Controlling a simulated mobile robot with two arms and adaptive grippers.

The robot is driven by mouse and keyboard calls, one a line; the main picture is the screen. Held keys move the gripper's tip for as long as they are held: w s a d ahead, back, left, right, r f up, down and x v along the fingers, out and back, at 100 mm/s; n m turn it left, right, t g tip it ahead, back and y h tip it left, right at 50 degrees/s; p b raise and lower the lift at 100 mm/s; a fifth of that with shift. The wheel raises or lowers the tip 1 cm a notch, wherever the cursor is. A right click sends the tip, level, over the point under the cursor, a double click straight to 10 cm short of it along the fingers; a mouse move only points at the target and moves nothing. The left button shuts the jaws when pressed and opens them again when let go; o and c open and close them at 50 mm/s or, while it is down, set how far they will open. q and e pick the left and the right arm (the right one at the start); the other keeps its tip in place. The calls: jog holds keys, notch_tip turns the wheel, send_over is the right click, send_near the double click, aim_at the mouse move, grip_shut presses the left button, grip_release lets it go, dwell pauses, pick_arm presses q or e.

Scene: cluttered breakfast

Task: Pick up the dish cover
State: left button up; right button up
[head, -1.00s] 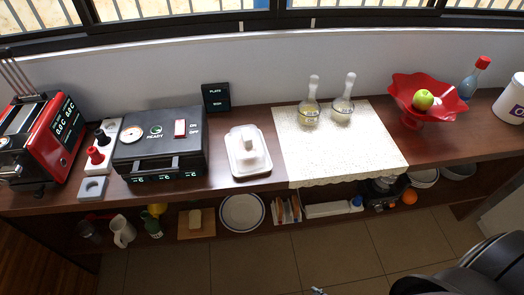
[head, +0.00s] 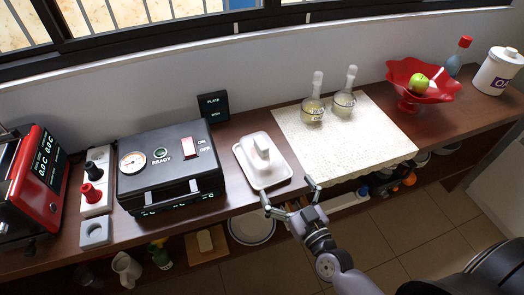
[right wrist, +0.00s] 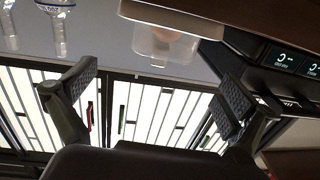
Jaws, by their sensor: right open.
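The dish cover (head: 261,148) is a white, translucent lid with a raised handle. It sits on a white rectangular dish (head: 270,184) near the counter's front edge, right of the black case. My right gripper (head: 289,191) is open and empty, in front of and slightly right of the dish at the counter edge, apart from the cover. Its two fingers also show spread in the right wrist view (right wrist: 157,90). My left gripper is not in view.
A black case (head: 170,165) stands close on the left. A cream cloth (head: 345,145) with two glass cruets (head: 312,108) lies on the right. A red bowl (head: 420,85) with an apple stands farther right. A shelf with plates lies below the counter (head: 235,200).

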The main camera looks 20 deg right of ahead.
aim_at(274, 169)
jog(key=w, duration=0.4)
jog(key=w+a, duration=0.1)
jog(key=w, duration=0.1)
jog(key=shift+w, duration=0.3)
jog(key=w, duration=0.2)
jog(key=w+a, duration=0.1)
jog(key=w, duration=0.2)
jog(key=shift+w+a+p, duration=0.1)
jog(key=shift+p, duration=0.25)
jog(key=shift+r, duration=0.1)
jog(key=shift+c, duration=0.4)
jog(key=c, duration=1.2)
